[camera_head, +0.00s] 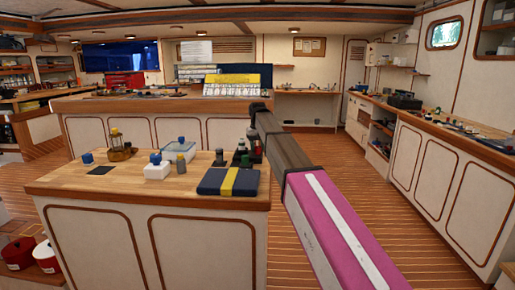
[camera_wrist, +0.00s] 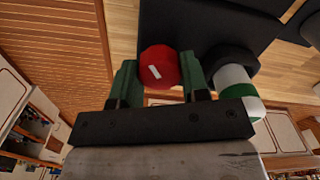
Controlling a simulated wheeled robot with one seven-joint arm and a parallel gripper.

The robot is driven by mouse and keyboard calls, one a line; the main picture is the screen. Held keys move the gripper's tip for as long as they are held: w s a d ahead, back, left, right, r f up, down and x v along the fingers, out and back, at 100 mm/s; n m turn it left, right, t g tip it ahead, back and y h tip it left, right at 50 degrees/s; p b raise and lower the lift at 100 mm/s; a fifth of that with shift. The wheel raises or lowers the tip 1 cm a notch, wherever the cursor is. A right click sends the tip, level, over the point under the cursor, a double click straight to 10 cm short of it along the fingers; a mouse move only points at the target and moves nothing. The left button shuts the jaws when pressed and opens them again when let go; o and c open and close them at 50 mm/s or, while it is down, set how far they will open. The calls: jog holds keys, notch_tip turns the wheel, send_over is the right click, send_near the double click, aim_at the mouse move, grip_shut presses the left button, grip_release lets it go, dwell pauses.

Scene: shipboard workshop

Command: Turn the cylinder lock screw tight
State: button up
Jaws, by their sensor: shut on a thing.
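In the wrist view a round red knob (camera_wrist: 158,66) with a short white mark on its face, which looks like the lock screw, sits between the two green fingers of my gripper (camera_wrist: 157,73). The fingers are shut on its sides. The white mark is tilted. A black block (camera_wrist: 190,22) lies behind the knob. To the right is a white and green cylinder (camera_wrist: 234,82) with a black collar (camera_wrist: 230,60) around or against it; I cannot tell which. In the head view my arm reaches over the bench's right end, and small dark and green items (camera_head: 243,156) stand there.
The wooden-topped bench (camera_head: 130,185) also holds a navy case with a yellow band (camera_head: 230,181), a white block with a blue knob (camera_head: 157,170), a clear tub (camera_head: 180,150) and a brass lantern (camera_head: 117,148). The plank floor (camera_head: 320,165) is open right of the bench.

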jog(key=m, duration=0.5)
jog(key=shift+m, duration=0.3)
jog(key=m, duration=0.5)
dwell(0.4)
jog(key=o, duration=0.9)
notch_tip(320, 180, up, 11)
jog(key=shift+f, duration=0.1)
